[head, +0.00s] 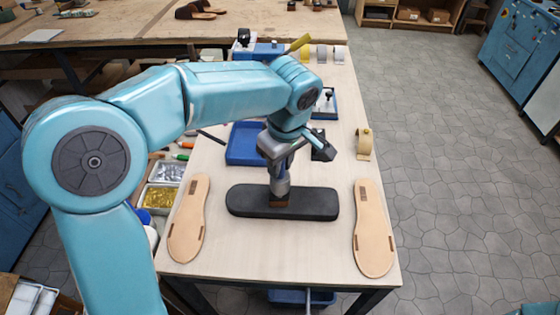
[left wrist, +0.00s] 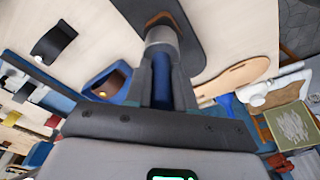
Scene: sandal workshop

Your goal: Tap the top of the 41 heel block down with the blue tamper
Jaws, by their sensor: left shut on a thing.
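My left gripper (head: 279,160) is shut on the blue tamper, above the middle of the dark rounded pad (head: 315,204). The tamper's grey metal head (head: 281,187) points down, close to upright. In the left wrist view the tamper's blue handle (left wrist: 162,82) sits between the fingers. The brown heel block (head: 279,201) is on the pad directly under the head; its edge also shows in the left wrist view (left wrist: 158,19). Head and block appear to meet, but I cannot tell if they touch. The block's number is not readable. My right gripper is not in view.
A tan sole (head: 188,225) lies left of the pad and another (head: 373,230) lies right. Behind are a blue tray (head: 243,157) and a tan strap piece (head: 364,146). Metal trays with small parts (head: 160,197) line the left edge. The front of the table is clear.

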